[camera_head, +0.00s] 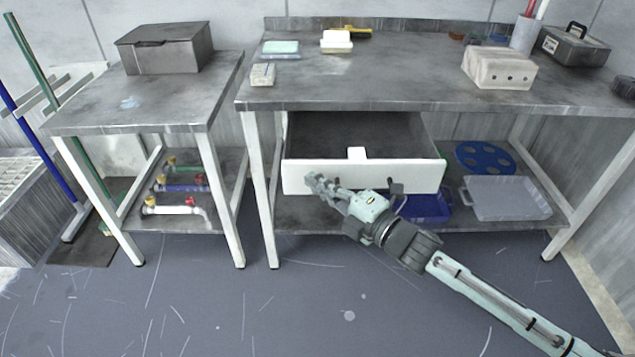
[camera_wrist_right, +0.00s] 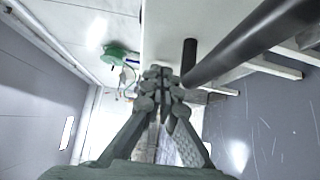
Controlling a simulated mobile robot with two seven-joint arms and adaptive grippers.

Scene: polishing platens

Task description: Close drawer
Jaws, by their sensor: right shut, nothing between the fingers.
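The drawer (camera_head: 295,178) under the long workbench stands pulled out, with its white front facing me and its dark inside showing empty. A dark handle (camera_head: 397,187) shows on the right part of the front; the rest is partly hidden by my wrist. My right gripper (camera_head: 315,183) is shut and empty, in front of the lower left part of the drawer front. In the right wrist view its closed fingertips (camera_wrist_right: 163,85) are near the white panel (camera_wrist_right: 165,35), beside a thick dark bar (camera_wrist_right: 240,42). I cannot tell whether they touch the front. My left gripper is not in view.
The workbench top (camera_head: 400,80) carries a light block (camera_head: 498,68), a dark metal case (camera_head: 575,47) and small items. A grey tray (camera_head: 505,198) and a blue bin (camera_head: 428,207) stand on the lower shelf. A smaller table (camera_head: 150,105) stands left. The floor in front is clear.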

